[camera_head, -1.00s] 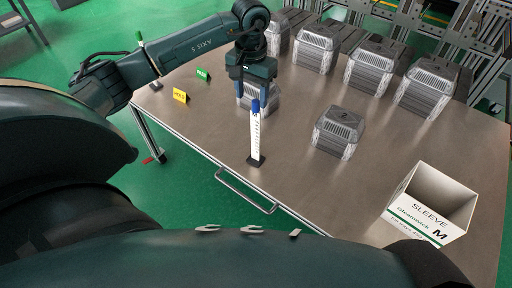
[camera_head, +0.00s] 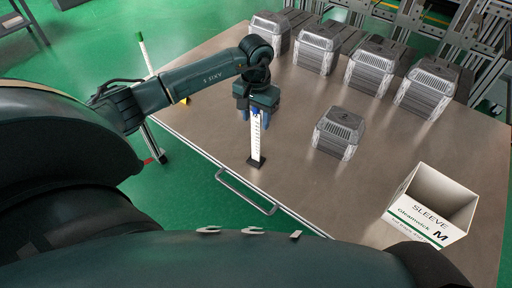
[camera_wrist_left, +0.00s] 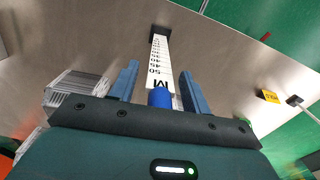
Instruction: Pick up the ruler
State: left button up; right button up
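The ruler (camera_head: 256,142) is a white strip with black markings. It stands upright in a small black base (camera_head: 256,161) near the table's front edge. In the left wrist view the ruler (camera_wrist_left: 158,58) shows its blue top end close to my palm. My left gripper (camera_head: 255,117) is over its upper part, one blue finger on each side. In the left wrist view gaps show between the ruler and both fingers (camera_wrist_left: 159,72), so the gripper is open around it. The gripper hides the ruler's top in the head view. My right gripper is not in view.
A stack marked 2 (camera_head: 338,132) stands right of the ruler. Several similar stacks (camera_head: 376,68) line the table's back. An open white SLEEVE box (camera_head: 424,215) is at the right. A yellow tag (camera_wrist_left: 269,96) stands at the left. A handle (camera_head: 245,192) runs along the front edge.

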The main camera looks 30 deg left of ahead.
pick_arm(q)
grip_shut()
jog(key=shift+r, duration=0.1)
dwell(0.5)
